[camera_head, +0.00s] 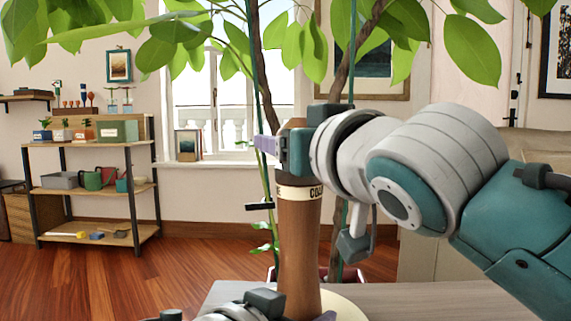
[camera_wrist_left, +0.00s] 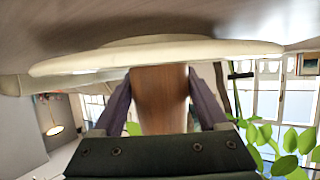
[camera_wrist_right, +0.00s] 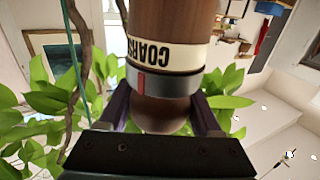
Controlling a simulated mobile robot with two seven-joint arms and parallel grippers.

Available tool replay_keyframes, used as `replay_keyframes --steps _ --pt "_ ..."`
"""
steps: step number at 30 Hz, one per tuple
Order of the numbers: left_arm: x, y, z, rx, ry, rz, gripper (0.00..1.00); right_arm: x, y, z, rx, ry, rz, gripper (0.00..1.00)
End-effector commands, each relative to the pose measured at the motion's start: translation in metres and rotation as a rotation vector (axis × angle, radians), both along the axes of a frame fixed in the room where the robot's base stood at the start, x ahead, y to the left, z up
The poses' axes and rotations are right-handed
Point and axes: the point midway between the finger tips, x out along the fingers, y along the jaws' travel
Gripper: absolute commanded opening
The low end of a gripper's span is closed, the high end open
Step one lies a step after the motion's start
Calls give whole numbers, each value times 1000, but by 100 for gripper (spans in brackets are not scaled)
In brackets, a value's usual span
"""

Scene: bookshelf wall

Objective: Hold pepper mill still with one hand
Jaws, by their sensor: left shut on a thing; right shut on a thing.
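The tall brown wooden pepper mill (camera_head: 298,240) stands upright in the head view, with a cream lettered band (camera_head: 299,192) near its top. My right gripper (camera_head: 288,148) is shut around the mill's top, above the band. The right wrist view shows its fingers (camera_wrist_right: 163,102) on both sides of the rounded head, by a grey ring with a red mark (camera_wrist_right: 141,83). My left gripper (camera_head: 298,316) is low at the mill, mostly cut off by the bottom edge. The left wrist view shows its purple fingers (camera_wrist_left: 160,82) shut on the lower wooden body (camera_wrist_left: 160,105).
A round cream board (camera_head: 345,306) lies under the mill on a grey tabletop (camera_head: 430,298). Leafy plant stems (camera_head: 262,75) rise just behind the mill. A shelf unit (camera_head: 92,190) with pots and boxes stands far back at left. The tabletop to the right looks clear.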

Motion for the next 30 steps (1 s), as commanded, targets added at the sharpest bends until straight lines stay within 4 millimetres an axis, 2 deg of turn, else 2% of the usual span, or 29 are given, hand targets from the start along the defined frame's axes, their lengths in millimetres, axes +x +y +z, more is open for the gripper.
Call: replay_keyframes --steps 12,26,27,30 --pt "-2 0 -3 3 5 -3 1 2 -5 1 4 0 -173 10" --pt "-2 0 -3 2 6 -2 1 2 -7 1 0 -1 -190 10" --pt "-2 0 -3 2 6 -2 1 2 -7 1 0 -1 -190 67" --pt "-2 0 -3 2 6 -1 1 2 -7 1 0 0 -190 78"
